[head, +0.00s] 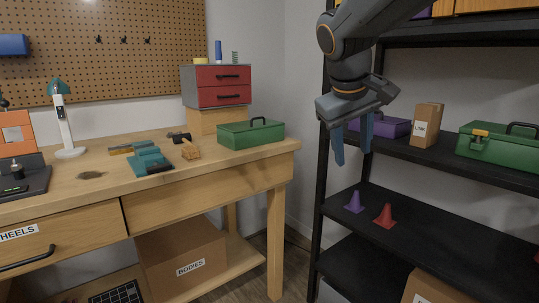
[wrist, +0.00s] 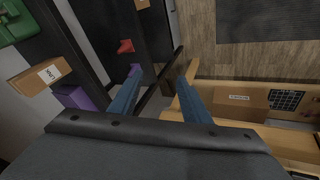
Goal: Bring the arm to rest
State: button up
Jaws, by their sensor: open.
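My gripper (head: 353,148) hangs from my arm in front of the black shelf unit, at the upper right of the head view. Its two blue fingers point down and stand apart with nothing between them. In the wrist view my gripper (wrist: 162,95) is also open and empty, with the floor and a shelf post beyond the fingers. It touches nothing that I can see.
The black shelf (head: 462,171) holds a purple box (head: 385,127), a cardboard box (head: 426,126) and a green toolbox (head: 498,150). The wooden workbench (head: 100,185) on the left carries another green toolbox (head: 251,134).

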jog(key=s+a+f+m+g+y, duration=0.1)
jog(key=s+a+f+g+y, duration=0.15)
jog(key=s+f, duration=0.8)
jog(key=s+a+f+m+g+y, duration=0.1)
jog(key=s+a+f+g, duration=0.15)
jog(key=s+f, duration=0.8)
jog(key=s+d+r+m+p, duration=0.1)
jog(key=d+r+p, duration=0.5)
jog(key=p, duration=0.7)
jog(key=shift+s+r+m+h, duration=0.15)
jog(key=shift+r+m+h, duration=0.2)
jog(key=shift+r, duration=0.25)
jog(key=shift+d, duration=0.1)
